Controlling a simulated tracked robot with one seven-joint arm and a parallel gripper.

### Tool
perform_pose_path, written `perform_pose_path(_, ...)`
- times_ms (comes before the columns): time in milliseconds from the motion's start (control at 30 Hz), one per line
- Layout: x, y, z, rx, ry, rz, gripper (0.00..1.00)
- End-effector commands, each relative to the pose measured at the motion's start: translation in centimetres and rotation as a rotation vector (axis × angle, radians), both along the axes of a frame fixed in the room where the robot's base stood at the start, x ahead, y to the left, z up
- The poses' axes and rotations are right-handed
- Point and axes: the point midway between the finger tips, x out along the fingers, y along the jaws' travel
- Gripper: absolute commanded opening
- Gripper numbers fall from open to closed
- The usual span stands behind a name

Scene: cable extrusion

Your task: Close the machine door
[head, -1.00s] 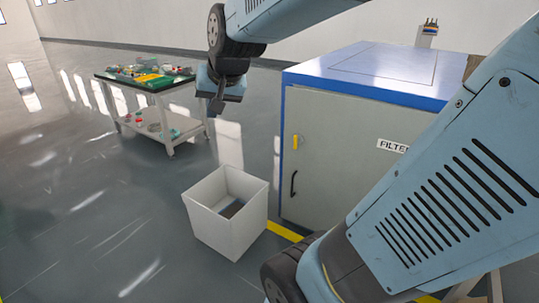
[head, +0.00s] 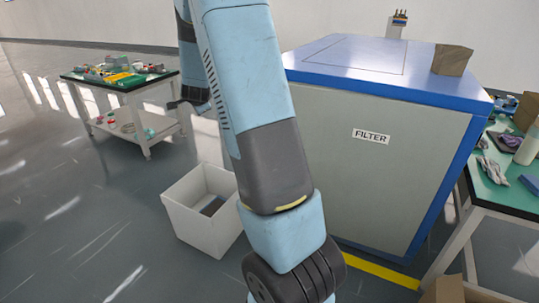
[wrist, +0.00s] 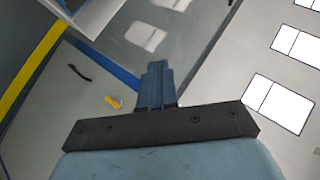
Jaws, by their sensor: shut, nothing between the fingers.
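The machine is a grey and blue cabinet (head: 400,65) marked FILTER, on the right in the head view. Its grey door (head: 385,185) looks flush with the blue frame where I see it; my arm hides its left side. The wrist view shows the grey panel (wrist: 50,115) with a black handle (wrist: 78,66) and a yellow latch (wrist: 114,102), beside a blue edge. My gripper (wrist: 154,68) is shut and empty in the wrist view, and looks apart from the door.
A white open bin (head: 188,225) stands on the floor left of the cabinet. A table (head: 135,88) with tools is at back left. A green-topped table (head: 515,195) stands close on the right. Floor at left is clear.

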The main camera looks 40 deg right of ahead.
Motion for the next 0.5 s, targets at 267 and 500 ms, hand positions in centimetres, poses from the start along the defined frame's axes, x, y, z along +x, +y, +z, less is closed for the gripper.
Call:
perform_pose_path(267,4.1,-6.7,-8.3,0.039,-0.117,-0.267,0.0)
perform_pose_path(500,5.6,-12.0,-15.6,0.035,-0.24,-0.47,0.0)
